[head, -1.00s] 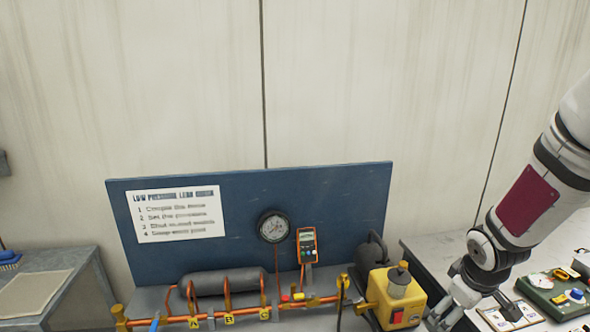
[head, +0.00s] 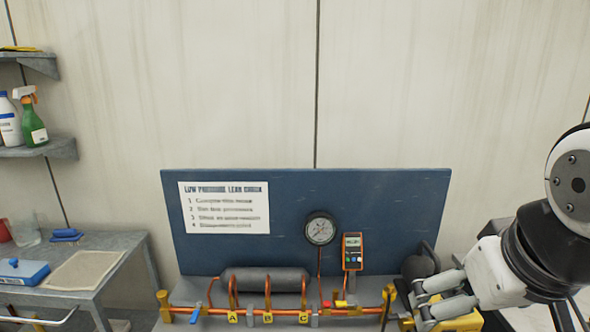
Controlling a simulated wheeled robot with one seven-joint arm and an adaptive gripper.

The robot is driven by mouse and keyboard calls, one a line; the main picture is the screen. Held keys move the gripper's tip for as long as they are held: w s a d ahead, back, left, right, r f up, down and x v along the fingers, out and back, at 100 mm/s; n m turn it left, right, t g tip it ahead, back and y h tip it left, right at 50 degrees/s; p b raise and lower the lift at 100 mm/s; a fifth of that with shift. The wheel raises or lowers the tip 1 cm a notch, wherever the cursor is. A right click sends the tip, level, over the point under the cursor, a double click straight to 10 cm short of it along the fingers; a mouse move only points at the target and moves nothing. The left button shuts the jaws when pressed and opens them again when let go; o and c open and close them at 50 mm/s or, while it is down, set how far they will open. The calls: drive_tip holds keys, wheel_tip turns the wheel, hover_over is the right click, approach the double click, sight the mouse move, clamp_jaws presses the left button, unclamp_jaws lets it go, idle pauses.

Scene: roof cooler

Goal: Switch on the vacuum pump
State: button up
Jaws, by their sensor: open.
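The vacuum pump is a yellow box with a dark rounded motor behind it, at the right end of the bench rig in the head view. Its yellow body (head: 462,322) shows only in part, at the bottom edge. My gripper (head: 421,300) is open, its two grey fingers pointing left across the front of the pump. The fingers hide most of the pump, and its red switch is not visible. I cannot tell whether the fingers touch the pump. Nothing shows between them.
Left of the pump runs copper pipework (head: 285,313) with tags A, B and C and a grey cylinder (head: 265,281). A dial gauge (head: 320,229) and an orange meter (head: 353,252) stand before the blue backboard (head: 400,205). A side table (head: 120,243) and shelves (head: 45,148) are at left.

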drive_tip(key=s+a, duration=0.1)
drive_tip(key=s+a+y, duration=0.1)
drive_tip(key=shift+s+a+r, duration=0.25)
drive_tip(key=shift+a+r, duration=0.05)
drive_tip(key=shift+r, duration=0.1)
